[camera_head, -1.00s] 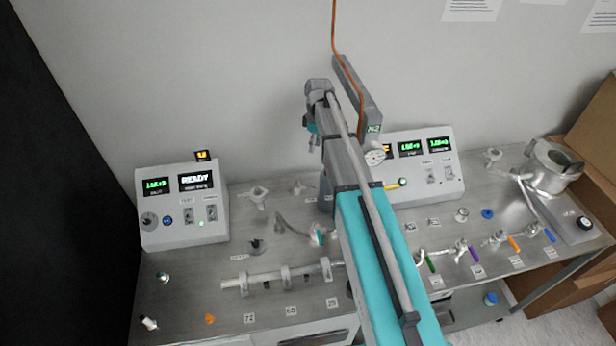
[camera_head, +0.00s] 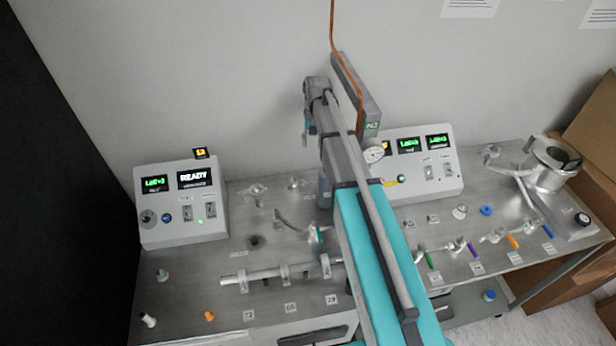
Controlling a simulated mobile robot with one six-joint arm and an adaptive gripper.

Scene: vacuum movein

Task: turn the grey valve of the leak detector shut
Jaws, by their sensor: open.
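The box with the READY display (camera_head: 182,205), which looks like the leak detector, stands at the left of the bench. Grey metal fittings (camera_head: 255,191) lie behind and right of it, and a dark round knob (camera_head: 254,242) is in front of them. I cannot tell which of these small parts is the grey valve. A fitting with a teal handle (camera_head: 319,235) stands near my arm. My gripper (camera_head: 305,138) is high above the back of the bench, before the wall, open and empty. It is apart from all fittings. My arm hides part of the bench middle.
A second display box (camera_head: 425,172) stands right of my arm. A copper line and the N2 bar (camera_head: 362,100) with a gauge (camera_head: 373,154) are close to my arm. A horizontal pipe (camera_head: 275,272) lies at the front. Several coloured-handle valves and a metal vessel (camera_head: 550,170) are at right.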

